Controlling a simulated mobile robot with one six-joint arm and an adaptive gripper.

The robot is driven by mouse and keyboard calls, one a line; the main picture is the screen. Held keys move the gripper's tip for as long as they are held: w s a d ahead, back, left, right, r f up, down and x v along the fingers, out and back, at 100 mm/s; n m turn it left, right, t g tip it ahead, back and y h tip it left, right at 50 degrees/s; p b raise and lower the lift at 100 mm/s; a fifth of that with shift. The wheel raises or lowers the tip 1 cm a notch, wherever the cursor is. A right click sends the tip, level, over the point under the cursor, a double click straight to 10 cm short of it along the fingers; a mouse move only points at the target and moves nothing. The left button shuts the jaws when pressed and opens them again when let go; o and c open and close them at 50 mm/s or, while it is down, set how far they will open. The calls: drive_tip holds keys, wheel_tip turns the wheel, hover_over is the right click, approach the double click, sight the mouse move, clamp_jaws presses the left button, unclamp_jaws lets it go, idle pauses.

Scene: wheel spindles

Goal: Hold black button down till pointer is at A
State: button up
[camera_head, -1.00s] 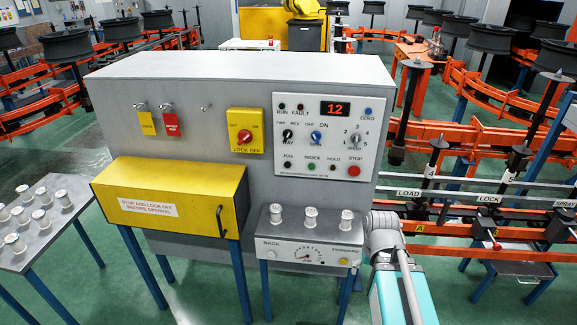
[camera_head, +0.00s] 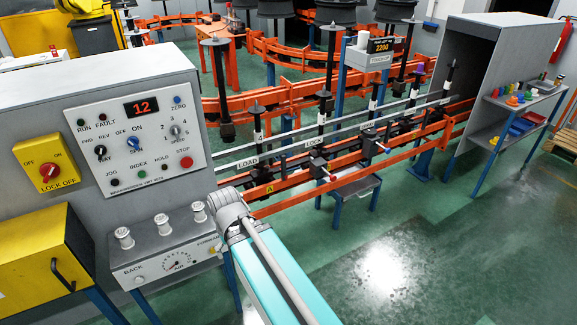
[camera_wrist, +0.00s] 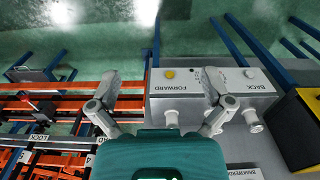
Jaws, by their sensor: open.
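A grey control panel (camera_head: 137,133) on the cabinet carries several lamps, switches and buttons. A small dark button (camera_head: 114,181) sits by the word JOG, with a green one (camera_head: 140,174) by INDEX and a red STOP button (camera_head: 186,162) at right. A yellow tag marked A (camera_head: 270,188) is on the orange rail; I cannot make out a pointer there. My gripper (camera_wrist: 160,92) is open and empty in the wrist view, its fingers spread over the AIR box front.
The AIR box (camera_head: 165,262) below the panel has a gauge, BACK and FORWARD buttons and white cylinders on top. A yellow lock-off switch (camera_head: 46,168) is at left. Orange rails with spindles run behind.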

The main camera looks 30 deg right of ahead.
clamp_jaws()
idle(1.4)
